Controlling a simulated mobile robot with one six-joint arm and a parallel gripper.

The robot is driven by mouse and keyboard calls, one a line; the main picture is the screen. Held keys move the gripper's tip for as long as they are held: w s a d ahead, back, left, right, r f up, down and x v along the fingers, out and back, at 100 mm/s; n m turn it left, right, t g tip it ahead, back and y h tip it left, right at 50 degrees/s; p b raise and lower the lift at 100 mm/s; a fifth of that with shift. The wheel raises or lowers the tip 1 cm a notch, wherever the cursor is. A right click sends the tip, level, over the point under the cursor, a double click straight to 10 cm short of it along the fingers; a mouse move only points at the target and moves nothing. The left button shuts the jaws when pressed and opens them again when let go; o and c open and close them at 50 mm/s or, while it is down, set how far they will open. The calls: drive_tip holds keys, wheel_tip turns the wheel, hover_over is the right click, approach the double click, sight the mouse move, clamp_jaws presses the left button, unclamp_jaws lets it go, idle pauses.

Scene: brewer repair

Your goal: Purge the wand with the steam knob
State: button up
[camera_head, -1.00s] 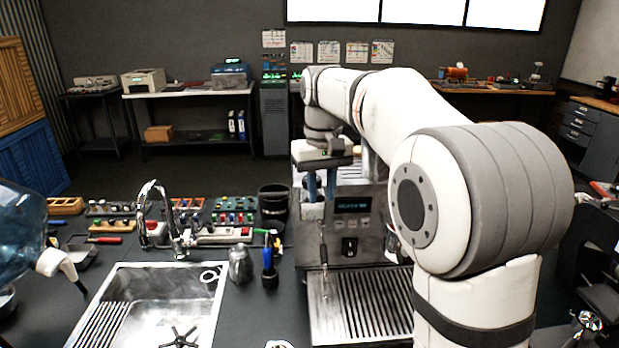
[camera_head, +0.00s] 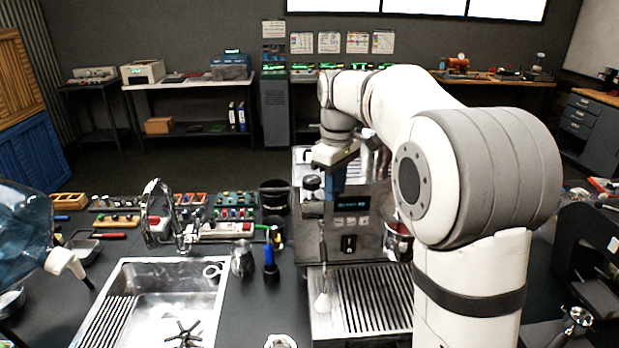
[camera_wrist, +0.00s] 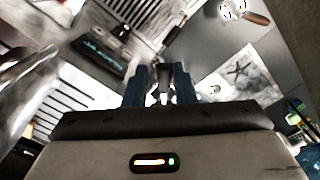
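The brewer (camera_head: 375,225) stands mid-picture in the head view, with a lit display on its front. The thin wand (camera_head: 322,262) hangs below, over the drip tray (camera_head: 372,305). A whitish puff surrounds the wand's lower end. In the wrist view, the two blue fingers (camera_wrist: 161,88) stand apart, with a bright metal part visible beyond the gap. Nothing appears held.
A sink (camera_head: 155,300) with a tap (camera_head: 160,215) lies to the left. A metal pitcher (camera_head: 242,260) and a blue-handled tool (camera_head: 270,265) stand between sink and brewer. A large water bottle (camera_head: 25,225) is at the far left.

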drive_tip(key=w+n, duration=0.1)
drive_tip(key=d+n, duration=0.1)
drive_tip(key=n, duration=0.1)
drive_tip(key=w+n, duration=0.1)
drive_tip(key=n, duration=0.1)
drive_tip(key=shift+w+d, duration=0.3)
drive_tip(key=shift+w, duration=0.05)
idle(2.1)
